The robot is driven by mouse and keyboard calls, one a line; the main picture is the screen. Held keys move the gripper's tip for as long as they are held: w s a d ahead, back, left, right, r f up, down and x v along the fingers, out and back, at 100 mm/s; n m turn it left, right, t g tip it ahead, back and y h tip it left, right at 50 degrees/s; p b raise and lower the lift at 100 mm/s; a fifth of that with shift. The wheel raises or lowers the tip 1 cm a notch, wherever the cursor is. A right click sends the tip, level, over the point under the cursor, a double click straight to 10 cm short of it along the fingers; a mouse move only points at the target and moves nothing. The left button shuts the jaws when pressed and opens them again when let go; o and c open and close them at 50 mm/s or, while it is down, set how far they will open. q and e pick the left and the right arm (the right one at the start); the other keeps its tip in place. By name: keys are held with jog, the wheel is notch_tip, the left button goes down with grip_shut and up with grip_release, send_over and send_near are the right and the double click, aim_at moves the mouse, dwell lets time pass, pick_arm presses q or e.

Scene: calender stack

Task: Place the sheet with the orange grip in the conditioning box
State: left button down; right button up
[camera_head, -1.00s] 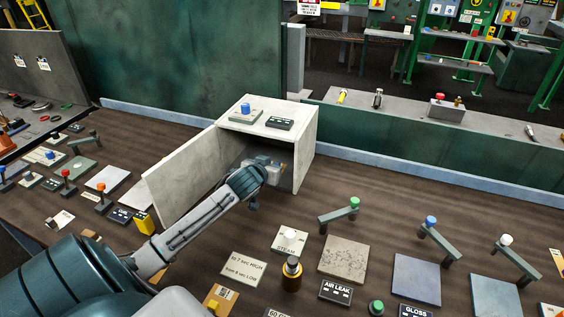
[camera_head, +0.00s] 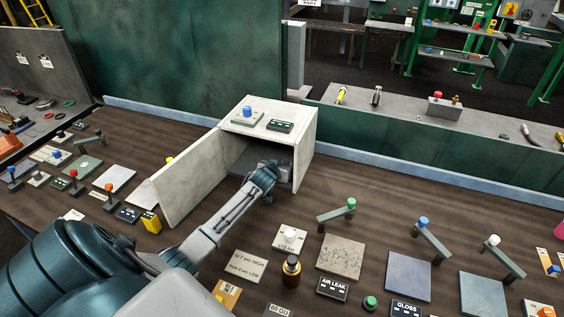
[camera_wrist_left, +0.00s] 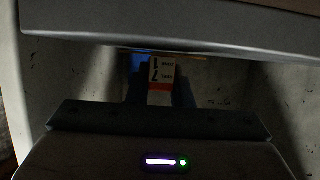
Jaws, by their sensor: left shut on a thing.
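The conditioning box (camera_head: 302,150) is a pale grey open-fronted box, its door (camera_head: 190,185) swung open to the left. My left gripper (camera_head: 268,172) reaches into the right part of its opening. In the left wrist view, the gripper (camera_wrist_left: 161,92) is shut on a piece with a white label and an orange band (camera_wrist_left: 161,66), which I take to be the sheet with the orange grip. A thin brownish edge shows behind the label. Most of the sheet is hidden, and I cannot tell whether it touches the box floor. My right gripper is not in view.
A blue-knobbed plate (camera_head: 246,118) and a black sign (camera_head: 280,126) lie on top of the box. A brown bottle (camera_head: 291,272), a white-knobbed plate (camera_head: 290,238) and several lever stations stand in front and to the right. Small plates crowd the table at left.

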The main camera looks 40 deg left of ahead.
pick_arm(q)
jog(key=shift+f, duration=0.1)
jog(key=shift+f, duration=0.1)
jog(key=shift+f, duration=0.15)
jog(key=c, duration=1.3)
grip_release()
jog(key=shift+r, duration=0.2)
